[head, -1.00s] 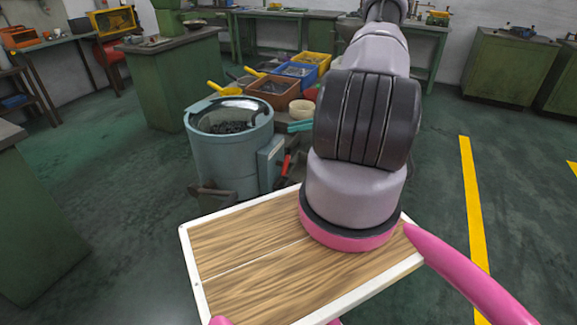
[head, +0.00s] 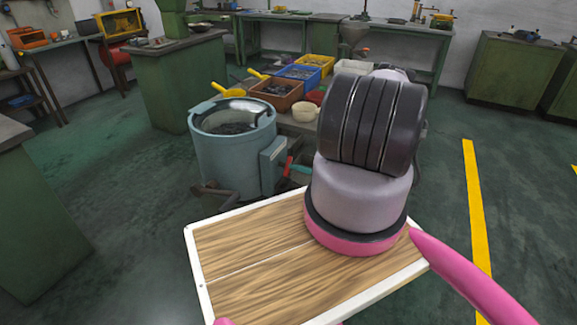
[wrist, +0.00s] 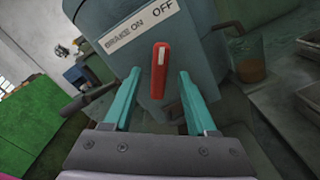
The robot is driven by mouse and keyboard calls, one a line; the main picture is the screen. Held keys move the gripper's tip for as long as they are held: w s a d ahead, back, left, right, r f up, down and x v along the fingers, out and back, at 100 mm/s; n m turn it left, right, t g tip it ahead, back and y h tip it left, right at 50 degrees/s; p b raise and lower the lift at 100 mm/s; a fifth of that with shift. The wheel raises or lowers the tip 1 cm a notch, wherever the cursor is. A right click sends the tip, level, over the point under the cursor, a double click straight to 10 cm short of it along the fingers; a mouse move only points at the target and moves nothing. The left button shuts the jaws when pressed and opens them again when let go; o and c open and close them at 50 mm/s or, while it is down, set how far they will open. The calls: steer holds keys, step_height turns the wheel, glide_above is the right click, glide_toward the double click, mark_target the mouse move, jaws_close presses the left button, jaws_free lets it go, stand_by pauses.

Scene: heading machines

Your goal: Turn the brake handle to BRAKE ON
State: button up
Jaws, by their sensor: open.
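A bench behind the tub holds a brown bin (head: 276,92), a blue bin (head: 300,76) and a pale bowl (head: 304,110). A green cabinet (head: 185,85) stands behind at left. Open floor lies right, with a yellow line (head: 473,210).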

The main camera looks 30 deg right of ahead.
mark_target(284, 165)
steer(key=shift+x, duration=2.15)
jaws_close()
steer(key=n, duration=0.6)
steer(key=shift+s+a, duration=0.1)
steer(key=shift+s, duration=0.05)
steer(key=n, duration=0.6)
steer(key=shift+s+a+n, duration=0.1)
steer(key=shift+a+n, duration=0.1)
steer(key=shift+n, duration=0.2)
